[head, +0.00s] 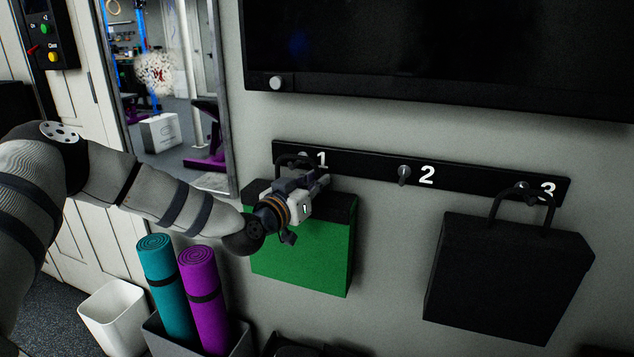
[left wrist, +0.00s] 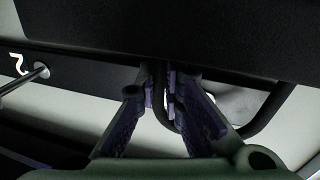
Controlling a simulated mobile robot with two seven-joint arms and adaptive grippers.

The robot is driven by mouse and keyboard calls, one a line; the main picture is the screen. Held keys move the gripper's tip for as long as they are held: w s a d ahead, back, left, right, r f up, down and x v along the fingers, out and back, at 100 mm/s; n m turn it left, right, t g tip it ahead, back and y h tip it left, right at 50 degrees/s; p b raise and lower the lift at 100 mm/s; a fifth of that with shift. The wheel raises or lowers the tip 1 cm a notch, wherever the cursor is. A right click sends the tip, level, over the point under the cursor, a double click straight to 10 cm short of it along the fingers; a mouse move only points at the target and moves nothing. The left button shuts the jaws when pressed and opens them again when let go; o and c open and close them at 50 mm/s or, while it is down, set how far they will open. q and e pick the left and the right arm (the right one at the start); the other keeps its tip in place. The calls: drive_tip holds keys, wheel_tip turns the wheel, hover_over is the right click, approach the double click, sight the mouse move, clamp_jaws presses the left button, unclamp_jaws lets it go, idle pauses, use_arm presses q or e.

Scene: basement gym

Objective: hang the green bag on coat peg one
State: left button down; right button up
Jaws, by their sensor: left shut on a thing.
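The green bag (head: 305,255), with a black top band, hangs upright against the wall under the left end of the black peg rail (head: 365,170). Its dark handle (head: 283,161) rises in front of the rail, beside the numeral 1. My left gripper (head: 322,181) is in front of the bag's top. In the left wrist view its fingers (left wrist: 168,98) are shut on the dark handle (left wrist: 160,75). Coat peg one is mostly hidden by the handle and gripper, so I cannot tell whether the handle is over it. My right gripper is out of view.
Peg two (head: 404,174) is empty. A black bag (head: 508,275) hangs at peg three. A screen (head: 440,50) is above the rail. Teal (head: 168,290) and purple (head: 205,300) rolled mats stand in a grey box below, beside a white bin (head: 112,315).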

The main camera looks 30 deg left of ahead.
use_arm(q)
drive_tip(key=c, duration=1.6)
unclamp_jaws()
drive_tip(key=shift+c, duration=0.2)
drive_tip(key=s, duration=1.2)
drive_tip(key=s+d+f+m+g+h+p, duration=0.1)
drive_tip(key=s+d+f+g+h, duration=0.1)
drive_tip(key=s+d+f+g, duration=0.6)
drive_tip(key=s+d+f+g+h+p, duration=0.1)
drive_tip(key=s+d+f+g+h, duration=0.15)
drive_tip(key=s+d+f, duration=0.7)
drive_tip(key=s+a+f+g+y, duration=0.1)
drive_tip(key=s+f+g, duration=0.2)
drive_tip(key=s, duration=0.5)
drive_tip(key=s+a+f+g+y+p, duration=0.1)
drive_tip(key=s+f+g, duration=0.2)
drive_tip(key=s, duration=0.6)
drive_tip(key=s+a+f+g+y+p, duration=0.1)
drive_tip(key=s+f+g, duration=0.3)
drive_tip(key=s, duration=0.5)
drive_tip(key=shift+y, duration=0.45)
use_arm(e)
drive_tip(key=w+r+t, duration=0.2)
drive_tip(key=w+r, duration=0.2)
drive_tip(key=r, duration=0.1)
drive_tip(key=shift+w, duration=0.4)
